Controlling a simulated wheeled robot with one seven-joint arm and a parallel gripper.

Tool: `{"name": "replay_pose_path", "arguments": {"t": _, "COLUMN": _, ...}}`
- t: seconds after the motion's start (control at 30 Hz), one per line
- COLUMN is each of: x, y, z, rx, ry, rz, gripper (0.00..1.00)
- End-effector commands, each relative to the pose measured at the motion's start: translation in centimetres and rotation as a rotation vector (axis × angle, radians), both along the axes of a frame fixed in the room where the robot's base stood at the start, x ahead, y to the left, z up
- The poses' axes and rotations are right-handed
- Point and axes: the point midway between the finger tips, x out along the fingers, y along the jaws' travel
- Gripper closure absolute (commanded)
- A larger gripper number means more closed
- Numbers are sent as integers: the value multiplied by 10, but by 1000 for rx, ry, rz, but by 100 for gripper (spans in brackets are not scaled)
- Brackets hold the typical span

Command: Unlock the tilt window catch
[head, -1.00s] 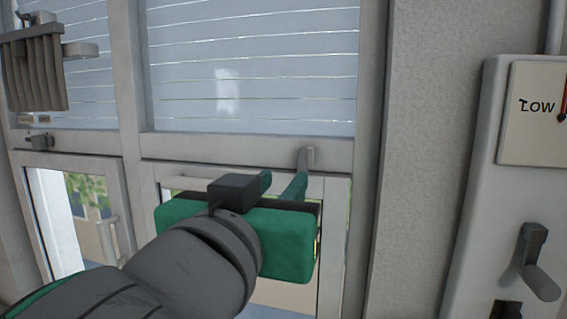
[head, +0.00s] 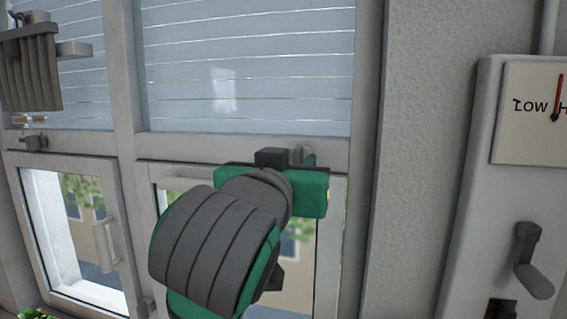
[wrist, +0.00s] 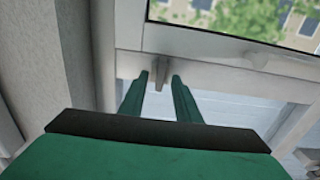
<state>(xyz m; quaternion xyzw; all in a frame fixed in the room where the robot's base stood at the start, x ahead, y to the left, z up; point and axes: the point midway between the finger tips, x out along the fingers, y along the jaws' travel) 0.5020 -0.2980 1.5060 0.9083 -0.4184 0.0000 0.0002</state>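The grey window catch (wrist: 160,66) is a small lever on the frame above the right-hand lower window sash (head: 336,235). In the wrist view it stands between the tips of my two green fingers. My gripper (wrist: 159,78) is open around it, with a visible gap on at least the right side; I cannot tell whether either finger touches it. In the head view my gripper's green body covers most of the catch and the fingers. A second catch (head: 33,143) sits on the frame above the left lower sash (head: 75,235).
Upper panes with slatted blinds (head: 245,70) are above the frame. A wall box (head: 480,190) with a Low dial and a dark lever (head: 530,262) is at the right. A grey ribbed object (head: 28,70) is at the upper left. A window handle (head: 104,240) sticks out on the left sash.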

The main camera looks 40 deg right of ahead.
Motion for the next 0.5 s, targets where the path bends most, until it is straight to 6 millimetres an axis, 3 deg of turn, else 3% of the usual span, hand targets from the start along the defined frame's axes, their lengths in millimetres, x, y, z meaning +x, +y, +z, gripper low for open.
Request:
{"name": "replay_pose_path", "arguments": {"t": 0.33, "x": 2, "y": -4, "z": 0, "rx": 0, "ry": 0, "rz": -1, "gripper": 70}}
{"name": "replay_pose_path", "arguments": {"t": 0.37, "x": 3, "y": -4, "z": 0, "rx": 0, "ry": 0, "rz": -1, "gripper": 73}}
{"name": "replay_pose_path", "arguments": {"t": 0.47, "x": 2, "y": -4, "z": 0, "rx": 0, "ry": 0, "rz": -1, "gripper": 96}}
{"name": "replay_pose_path", "arguments": {"t": 0.5, "x": 2, "y": -4, "z": 0, "rx": 0, "ry": 0, "rz": -1, "gripper": 100}}
